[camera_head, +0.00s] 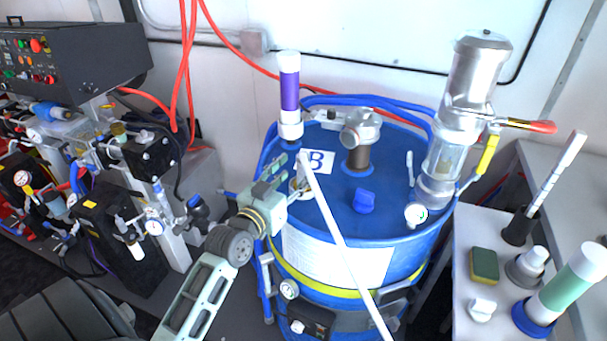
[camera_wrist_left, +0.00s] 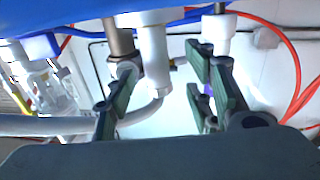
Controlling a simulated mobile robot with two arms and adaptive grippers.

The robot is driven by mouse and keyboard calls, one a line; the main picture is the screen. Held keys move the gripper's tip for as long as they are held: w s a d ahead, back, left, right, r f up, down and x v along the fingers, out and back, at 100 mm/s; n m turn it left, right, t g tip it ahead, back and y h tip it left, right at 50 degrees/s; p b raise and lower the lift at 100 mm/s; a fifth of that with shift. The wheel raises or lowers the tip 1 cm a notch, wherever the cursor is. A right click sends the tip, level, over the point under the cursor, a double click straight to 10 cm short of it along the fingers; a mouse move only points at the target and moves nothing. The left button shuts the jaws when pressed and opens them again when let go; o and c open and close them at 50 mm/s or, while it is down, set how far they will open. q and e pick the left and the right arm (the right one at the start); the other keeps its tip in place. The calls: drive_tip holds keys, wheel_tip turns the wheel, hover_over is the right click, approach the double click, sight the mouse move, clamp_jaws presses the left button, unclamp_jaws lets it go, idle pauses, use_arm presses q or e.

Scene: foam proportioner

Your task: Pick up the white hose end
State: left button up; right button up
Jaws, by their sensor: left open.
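The white hose (camera_head: 340,240) rises from the lower right of the head view to a bend near the drum lid's left edge. Its white end (camera_wrist_left: 153,50) shows best in the left wrist view as an upright-looking white cylinder joined to the bent hose. In the head view the end is partly hidden by my left gripper (camera_head: 298,184). My left gripper is open; in the wrist view its green-grey fingers (camera_wrist_left: 165,95) stand on both sides of the hose end, with visible gaps. My right gripper is not in view.
The blue drum (camera_head: 385,215) stands close beneath the gripper. A purple-banded tube (camera_head: 290,90) rises just behind it. A brown-and-metal fitting (camera_head: 358,140) and a metal cylinder (camera_head: 475,75) stand farther right. Valve equipment (camera_head: 120,210) crowds the left; a side table (camera_head: 475,230) is at right.

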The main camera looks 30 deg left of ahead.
sight(300, 172)
use_arm(q)
drive_tip(key=w, duration=0.3)
drive_tip(key=shift+d+f+p, duration=0.15)
drive_tip(key=shift+f+p, duration=0.05)
drive_tip(key=shift+p, duration=0.15)
drive_tip(key=shift+w+f, duration=0.1)
drive_tip(key=shift+w, duration=0.65)
drive_tip(key=c, duration=1)
clamp_jaws()
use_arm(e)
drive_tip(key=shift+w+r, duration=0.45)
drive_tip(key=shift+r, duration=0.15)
